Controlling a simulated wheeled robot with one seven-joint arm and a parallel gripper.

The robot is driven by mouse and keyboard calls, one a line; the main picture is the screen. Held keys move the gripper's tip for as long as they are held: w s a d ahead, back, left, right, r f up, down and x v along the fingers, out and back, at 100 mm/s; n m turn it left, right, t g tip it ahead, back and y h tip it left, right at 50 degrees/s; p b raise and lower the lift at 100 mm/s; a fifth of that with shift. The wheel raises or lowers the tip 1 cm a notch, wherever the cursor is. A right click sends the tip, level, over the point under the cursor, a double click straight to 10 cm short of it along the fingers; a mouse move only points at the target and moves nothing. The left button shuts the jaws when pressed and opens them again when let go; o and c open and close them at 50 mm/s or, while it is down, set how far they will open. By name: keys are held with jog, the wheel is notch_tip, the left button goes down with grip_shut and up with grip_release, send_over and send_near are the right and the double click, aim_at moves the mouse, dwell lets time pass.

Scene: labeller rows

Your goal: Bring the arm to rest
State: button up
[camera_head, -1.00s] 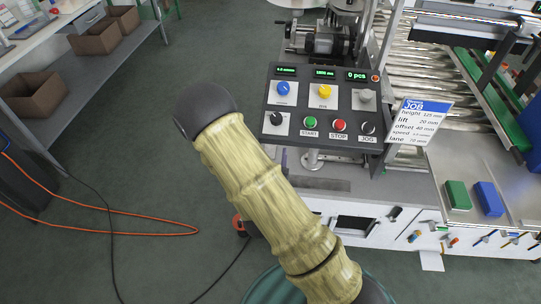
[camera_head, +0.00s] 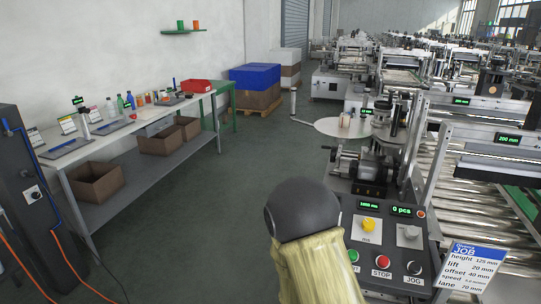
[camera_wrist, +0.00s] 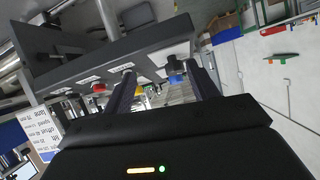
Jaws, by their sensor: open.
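In the wrist view, my gripper (camera_wrist: 163,88) is open, with nothing between its two dark fingers. It is close to the control panel (camera_wrist: 110,50), whose underside and knobs fill the upper left of that view. In the head view, my arm rises at the bottom centre, and the gripper itself is not in that view. The control panel (camera_head: 385,281) stands just right of my arm, with a yellow knob, a red STOP button and a green button partly beside the arm.
A job sign (camera_head: 472,262) hangs at the panel's right. A labelling machine with rollers (camera_head: 450,215) fills the right side. A workbench (camera_head: 95,150) with bottles and boxes runs along the left wall. The floor aisle (camera_head: 235,190) between is clear.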

jog(key=s+d+r+n+g+y+p, duration=0.3)
jog(key=s+r+g, duration=0.6)
jog(key=s+r, duration=0.4)
jog(key=shift+s+d+n+g+y+p, duration=0.2)
jog(key=shift+s+n+g+y+p, duration=0.15)
jog(key=shift+s+n+p, duration=0.7)
jog(key=shift+s, duration=0.15)
jog(key=c, duration=0.4)
jog(key=shift+d, duration=0.1)
jog(key=shift+c, duration=0.5)
